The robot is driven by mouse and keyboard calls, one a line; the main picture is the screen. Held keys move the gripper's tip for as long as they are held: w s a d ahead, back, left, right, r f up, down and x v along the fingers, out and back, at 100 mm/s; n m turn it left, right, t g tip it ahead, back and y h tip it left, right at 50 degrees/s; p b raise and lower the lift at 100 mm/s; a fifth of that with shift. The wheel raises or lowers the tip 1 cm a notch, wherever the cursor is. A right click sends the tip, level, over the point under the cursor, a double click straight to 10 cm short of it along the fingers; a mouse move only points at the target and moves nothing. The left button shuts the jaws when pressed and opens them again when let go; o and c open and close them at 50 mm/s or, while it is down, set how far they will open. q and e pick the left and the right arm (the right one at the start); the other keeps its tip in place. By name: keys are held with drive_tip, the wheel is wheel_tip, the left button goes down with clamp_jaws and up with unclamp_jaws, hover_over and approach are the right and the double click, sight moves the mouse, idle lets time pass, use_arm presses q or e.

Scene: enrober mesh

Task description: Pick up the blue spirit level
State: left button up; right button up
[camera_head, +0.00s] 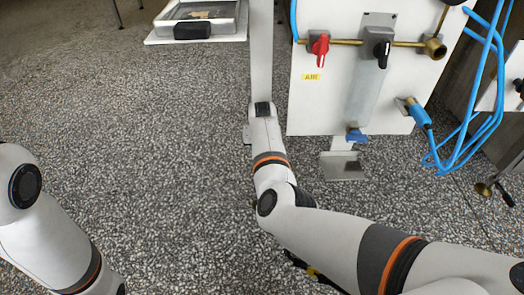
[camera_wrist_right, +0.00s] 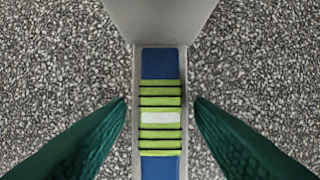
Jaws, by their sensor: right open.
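The blue spirit level (camera_wrist_right: 160,110) shows in the right wrist view as an upright blue bar with green bands and a pale patch in its middle. It lies in or on a narrow grey metal holder (camera_wrist_right: 137,75) with a rim along both sides. My right gripper (camera_wrist_right: 160,100) is open, with one dark green finger on each side of the level and a gap to it on both sides. The level's lower end runs out of the picture. In the head view I cannot make out the level or either gripper; my right arm covers the middle.
A white panel (camera_head: 335,95) with a red-handled valve (camera_head: 320,46), a black-handled valve (camera_head: 382,50) and blue hoses (camera_head: 483,100) stands right of centre. A shallow tray (camera_head: 160,38) stands at the back left. The speckled floor (camera_head: 150,130) at left is clear.

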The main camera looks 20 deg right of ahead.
drive_tip(key=shift+f, duration=0.2)
idle(0.3)
clamp_jaws()
drive_tip(key=shift+r, duration=0.15)
